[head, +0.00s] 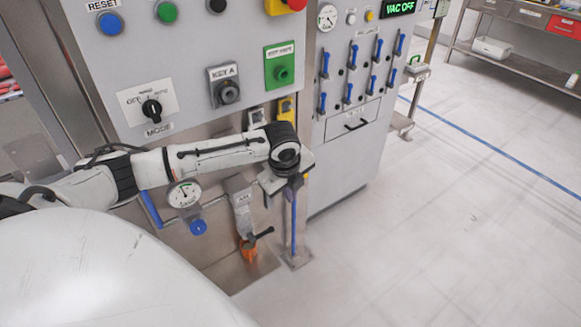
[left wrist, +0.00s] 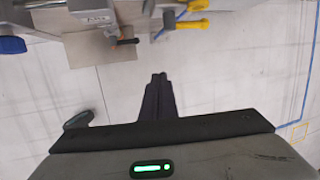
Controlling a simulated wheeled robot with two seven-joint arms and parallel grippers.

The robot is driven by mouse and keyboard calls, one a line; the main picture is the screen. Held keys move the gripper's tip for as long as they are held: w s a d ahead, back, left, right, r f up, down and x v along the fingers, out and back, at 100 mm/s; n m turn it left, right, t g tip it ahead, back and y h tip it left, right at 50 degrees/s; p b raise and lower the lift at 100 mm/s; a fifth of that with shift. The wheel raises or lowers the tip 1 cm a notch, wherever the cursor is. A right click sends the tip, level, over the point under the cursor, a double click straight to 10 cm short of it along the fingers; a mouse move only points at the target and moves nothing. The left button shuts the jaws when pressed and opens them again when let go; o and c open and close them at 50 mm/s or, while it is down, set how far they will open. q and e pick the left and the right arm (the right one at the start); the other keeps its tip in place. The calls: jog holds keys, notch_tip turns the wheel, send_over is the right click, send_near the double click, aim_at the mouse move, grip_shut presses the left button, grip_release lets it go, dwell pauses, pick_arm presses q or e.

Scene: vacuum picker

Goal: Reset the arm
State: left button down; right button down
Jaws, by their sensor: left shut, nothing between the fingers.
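My left arm (head: 215,160) reaches in from the left, bent across the front of the grey control panel (head: 190,60). Its wrist (head: 285,150) is at the panel's lower right, above the floor. In the left wrist view my left gripper (left wrist: 159,77) is shut and empty, with its dark fingers together over the pale floor. A blue button (head: 110,23) under a RESET label is at the panel's upper left, away from the gripper. My right gripper is not in view.
Beside the wrist are a gauge (head: 185,193), a blue upright post (head: 293,220) and an orange fitting (head: 249,250). A display (head: 398,7) reads VAC OFF. Floor at right is clear.

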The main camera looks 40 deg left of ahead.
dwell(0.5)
pick_arm(q)
jog(key=s+d+f+n+t+h, duration=0.1)
jog(key=s+d+f+n+h, duration=0.2)
jog(key=d+f, duration=0.45)
jog(key=s+d+f+n+t+h, duration=0.1)
jog(key=s+d+f+n, duration=0.25)
jog(key=d, duration=0.75)
jog(key=s+d+f+n+t, duration=0.1)
jog(key=s+n, duration=0.5)
jog(key=s, duration=0.1)
jog(key=s+d+f+n+t, duration=0.2)
jog(key=s+n, duration=0.4)
jog(key=s, duration=0.1)
jog(key=shift+s+f, duration=0.15)
jog(key=shift+s, duration=0.2)
